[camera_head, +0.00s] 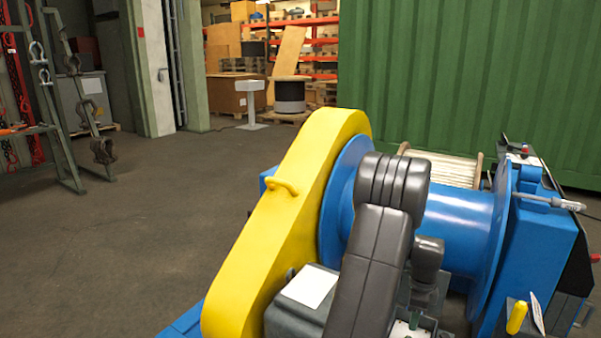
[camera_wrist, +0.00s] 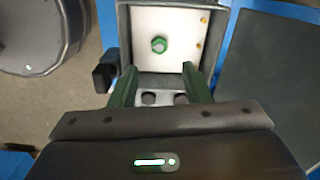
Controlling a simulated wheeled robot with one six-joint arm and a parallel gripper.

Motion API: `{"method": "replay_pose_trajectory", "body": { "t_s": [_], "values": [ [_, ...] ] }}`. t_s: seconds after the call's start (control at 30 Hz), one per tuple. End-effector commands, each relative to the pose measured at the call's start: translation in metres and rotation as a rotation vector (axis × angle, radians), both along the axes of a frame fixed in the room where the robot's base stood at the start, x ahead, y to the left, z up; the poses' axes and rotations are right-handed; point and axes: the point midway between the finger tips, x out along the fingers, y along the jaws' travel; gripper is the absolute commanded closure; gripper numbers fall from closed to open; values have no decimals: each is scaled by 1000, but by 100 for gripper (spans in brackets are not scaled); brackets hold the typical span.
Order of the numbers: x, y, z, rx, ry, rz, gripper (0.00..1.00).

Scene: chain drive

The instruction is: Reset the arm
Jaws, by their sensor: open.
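My gripper (camera_wrist: 159,74) shows in the wrist view with its two green fingers apart and nothing between them. Its fingers point toward an open grey box (camera_wrist: 126,40) with a white inside. A green hexagonal piece (camera_wrist: 159,45) sits on the white face, just beyond the fingertips; I cannot tell how far away it is. In the head view my dark grey arm (camera_head: 372,255) is bent in front of the blue drum (camera_head: 455,220) and beside the yellow chain guard (camera_head: 290,210).
A grey box with a white sheet (camera_head: 306,288) sits close to the arm's left. A screwdriver-like tool (camera_head: 545,200) lies on the blue frame at right, above a yellow handle (camera_head: 517,317). A green container (camera_head: 450,80) stands behind. Open floor (camera_head: 130,220) lies left.

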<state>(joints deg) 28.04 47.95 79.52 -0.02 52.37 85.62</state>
Motion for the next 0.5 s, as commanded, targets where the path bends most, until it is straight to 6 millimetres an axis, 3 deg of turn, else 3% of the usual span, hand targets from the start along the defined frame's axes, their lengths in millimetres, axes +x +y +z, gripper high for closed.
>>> {"method": "replay_pose_trajectory", "body": {
  "t_s": [0.03,0.27,0.5],
  "values": [
    [1,0,14,-2,-4,0,56],
    [1,0,60,-3,-4,0,56],
    [-1,0,6,2,4,0,56]
  ]
}}
